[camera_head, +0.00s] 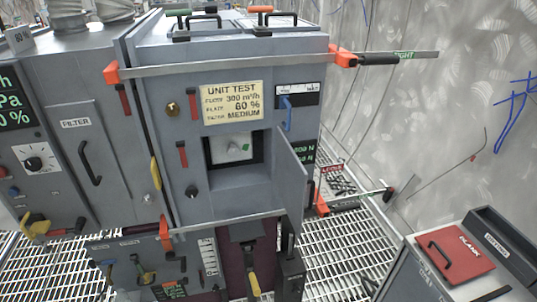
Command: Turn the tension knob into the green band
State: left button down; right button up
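No knob carries a readable tension label. On the grey unit's front (160,60) are a brass knob (172,109) at upper left and a black knob (192,191) lower down. A recessed window (232,147) holds a pale plate with a small green mark (245,147); I cannot tell whether this is the green band. A dark display (300,153) with green digits ending in N is partly hidden by an open grey flap (291,178). A round dial knob (33,164) is on the left cabinet. I make out neither of my grippers.
Long bars with orange ends (215,67) cross the unit and stick out to the right, near TIGHT (404,55) and LOOSE (332,165) labels. A cabinet with a red BLANK plate (460,252) stands at lower right. Grating floor (350,245) is open between.

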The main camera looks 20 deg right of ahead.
aim_at(233, 151)
jog(key=i+l, duration=0.15)
jog(key=l, duration=0.2)
jog(key=i+l+u, duration=0.1)
jog(key=l, duration=0.25)
jog(key=i+l+u, duration=0.1)
jog(key=l, duration=0.25)
jog(key=i+l, duration=0.2)
jog(key=l, duration=0.15)
jog(key=i+l+u, duration=0.1)
jog(key=l, duration=0.25)
